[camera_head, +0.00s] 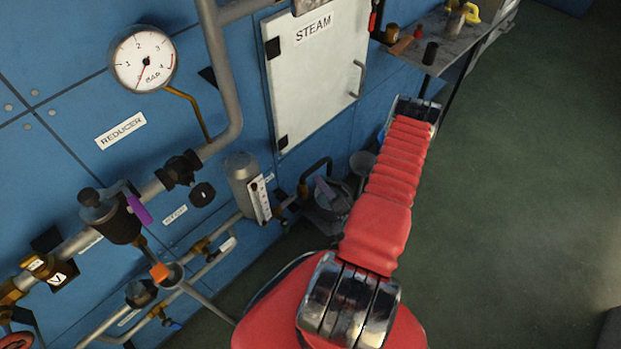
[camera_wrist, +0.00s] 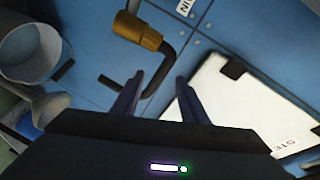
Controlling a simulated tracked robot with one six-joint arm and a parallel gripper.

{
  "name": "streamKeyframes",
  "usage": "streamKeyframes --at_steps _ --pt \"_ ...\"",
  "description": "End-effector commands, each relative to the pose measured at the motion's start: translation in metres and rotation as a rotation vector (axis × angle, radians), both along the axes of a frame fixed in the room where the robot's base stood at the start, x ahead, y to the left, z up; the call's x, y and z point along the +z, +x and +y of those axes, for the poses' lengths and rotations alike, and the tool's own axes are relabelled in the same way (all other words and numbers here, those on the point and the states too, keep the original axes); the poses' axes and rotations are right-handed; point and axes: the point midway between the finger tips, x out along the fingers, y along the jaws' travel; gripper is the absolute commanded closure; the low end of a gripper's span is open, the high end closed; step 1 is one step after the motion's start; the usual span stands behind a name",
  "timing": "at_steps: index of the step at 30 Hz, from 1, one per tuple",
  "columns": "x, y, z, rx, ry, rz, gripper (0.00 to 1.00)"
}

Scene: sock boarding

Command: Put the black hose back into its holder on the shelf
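A black bent pipe or hose with a brass end (camera_wrist: 138,32) shows ahead of my gripper in the wrist view; its dark bend (camera_wrist: 170,62) passes near the fingertips, apparently beyond them. In the head view a similar black bend (camera_head: 318,168) stands at the wall below the STEAM cabinet. I cannot tell if this is the task's hose. A short black cylinder (camera_head: 430,53) is on the grey shelf (camera_head: 452,40) at upper right; no holder is clearly recognisable.
The white STEAM cabinet (camera_head: 318,75) is on the blue wall, left of my arm. Pipes, valves and a gauge (camera_head: 143,59) fill the left. A grey bucket-like vessel (camera_wrist: 28,48) and a funnel shape (camera_wrist: 50,103) are left of my gripper. Green floor (camera_head: 520,180) is clear at right.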

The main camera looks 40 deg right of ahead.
Motion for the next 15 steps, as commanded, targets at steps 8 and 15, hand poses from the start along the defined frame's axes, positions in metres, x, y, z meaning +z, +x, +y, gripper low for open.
streamKeyframes --at_steps 8,15 --pt "-0.004 0.026 -0.005 0.002 -0.001 0.0 0.6" --pt "-0.004 0.027 -0.006 0.001 0.0 0.0 0.6"
